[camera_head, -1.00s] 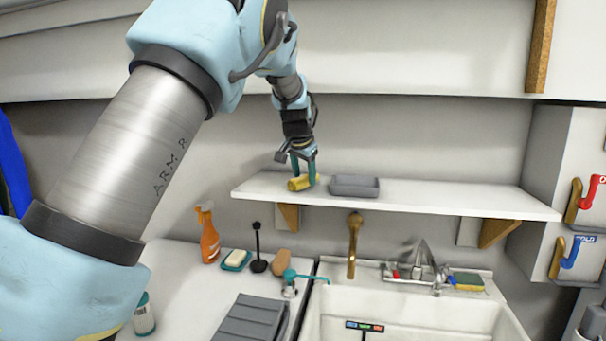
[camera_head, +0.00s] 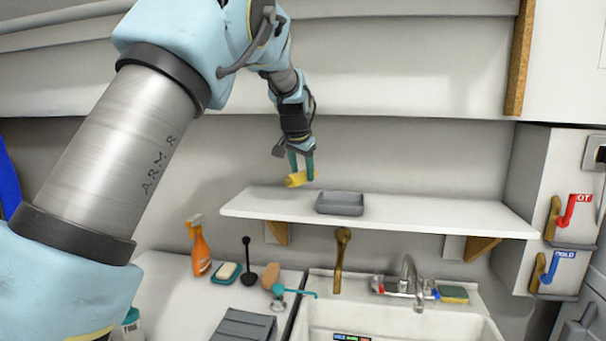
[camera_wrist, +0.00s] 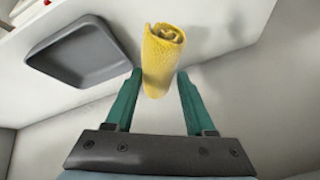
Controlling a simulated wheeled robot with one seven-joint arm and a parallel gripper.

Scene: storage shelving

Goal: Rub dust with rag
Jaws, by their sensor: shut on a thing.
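A yellow rolled rag (camera_head: 297,179) is held by my gripper (camera_head: 301,168), above the left part of the white shelf (camera_head: 400,212). In the wrist view the rag (camera_wrist: 160,62) stands out beyond the teal fingers of my gripper (camera_wrist: 160,88). The left finger is close against the rag and a gap shows at the right finger. I cannot make out any dust on the shelf.
A grey tray (camera_head: 340,203) sits on the shelf just right of the rag. Below are an orange spray bottle (camera_head: 199,246), a soap dish (camera_head: 226,274), a sink and a faucet (camera_head: 411,280). The shelf's right part is clear.

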